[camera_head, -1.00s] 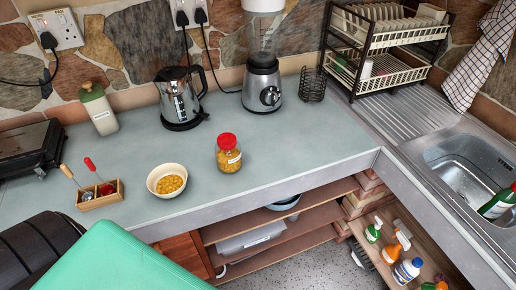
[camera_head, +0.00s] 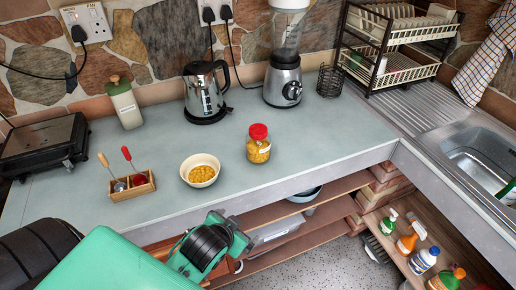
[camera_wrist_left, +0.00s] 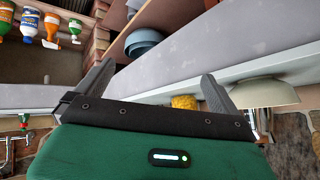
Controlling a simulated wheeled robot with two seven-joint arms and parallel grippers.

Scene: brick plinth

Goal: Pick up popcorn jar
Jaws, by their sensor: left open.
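The popcorn jar (camera_head: 259,152) is a clear jar of yellow kernels with a red lid. It stands upright on the grey worktop, right of a cream bowl (camera_head: 200,162) with yellow kernels in it. In the left wrist view, which looks upside down, the yellow part of the jar (camera_wrist_left: 186,101) shows beyond the worktop edge, partly hidden by it and by a finger. My left gripper (camera_wrist_left: 158,70) is open and empty, in front of the worktop edge and apart from the jar. My left arm comes in at the lower left of the head view. My right gripper is not in view.
A kettle (camera_head: 205,97) and blender (camera_head: 284,78) stand behind the jar. A wooden holder with two utensils (camera_head: 132,187) is left of the bowl. The worktop's front edge (camera_head: 300,183) and lower shelves lie near my arm. The worktop right of the jar is clear.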

